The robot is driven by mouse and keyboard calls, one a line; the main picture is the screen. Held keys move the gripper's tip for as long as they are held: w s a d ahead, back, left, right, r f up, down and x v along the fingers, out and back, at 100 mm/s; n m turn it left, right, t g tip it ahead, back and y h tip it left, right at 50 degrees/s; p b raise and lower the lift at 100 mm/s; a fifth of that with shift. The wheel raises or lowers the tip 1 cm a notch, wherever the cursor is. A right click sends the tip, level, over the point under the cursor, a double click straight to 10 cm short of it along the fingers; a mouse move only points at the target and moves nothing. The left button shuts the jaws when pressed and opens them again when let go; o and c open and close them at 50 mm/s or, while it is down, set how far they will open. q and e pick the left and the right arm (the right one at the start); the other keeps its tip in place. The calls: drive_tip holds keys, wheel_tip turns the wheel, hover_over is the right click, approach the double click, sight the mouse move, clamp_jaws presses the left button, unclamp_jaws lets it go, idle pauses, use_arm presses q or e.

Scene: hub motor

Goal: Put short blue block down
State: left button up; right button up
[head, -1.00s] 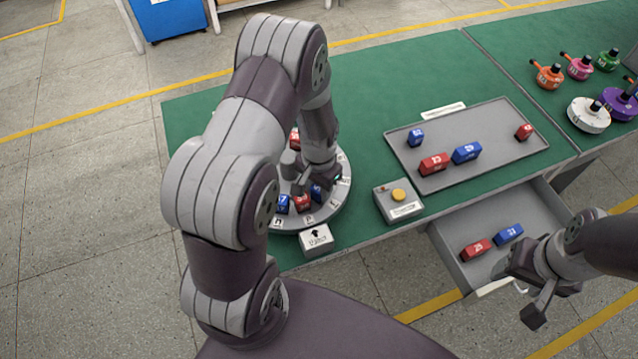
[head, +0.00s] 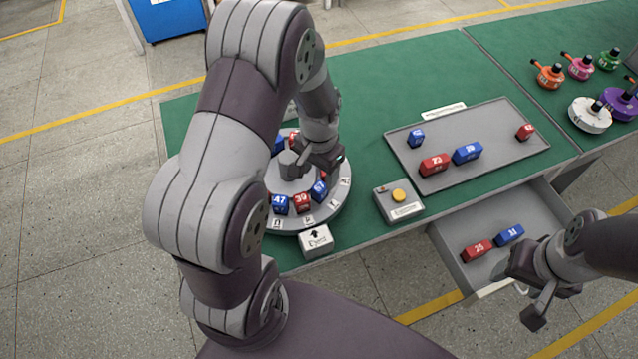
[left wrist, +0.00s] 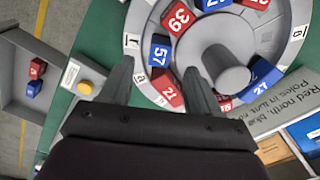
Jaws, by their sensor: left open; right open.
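A round grey hub (head: 335,210) carries a ring of red and blue blocks around a centre post (left wrist: 226,68). Blue block 57 (head: 319,191) sits in the ring beside red 39 (head: 303,203) and blue 47 (head: 280,205). In the left wrist view, blue 57 (left wrist: 159,52) and red 21 (left wrist: 168,90) lie between my left fingers. My left gripper (head: 318,160) is open above the hub, holding nothing. It also shows in the left wrist view (left wrist: 160,80). My right gripper (head: 528,290) is open and empty by the drawer. Part of the ring is hidden by my arm.
A grey tray (head: 480,125) holds a blue block (head: 416,138), a red one (head: 525,131) and a longer red and blue pair. An open drawer (head: 465,225) holds a red and a blue block. A yellow-button box (head: 399,197) stands between hub and tray.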

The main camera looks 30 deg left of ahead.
sight(320, 190)
use_arm(q)
drive_tip(key=s+d+r+n+t, duration=0.1)
drive_tip(key=s+d+r+n, duration=0.1)
drive_tip(key=s+d+r, duration=0.3)
drive_tip(key=s+r, duration=0.3)
drive_tip(key=s, duration=0.1)
drive_tip(key=shift+d+r, duration=0.15)
drive_tip(key=shift+r, duration=0.1)
drive_tip(key=shift+s, duration=0.1)
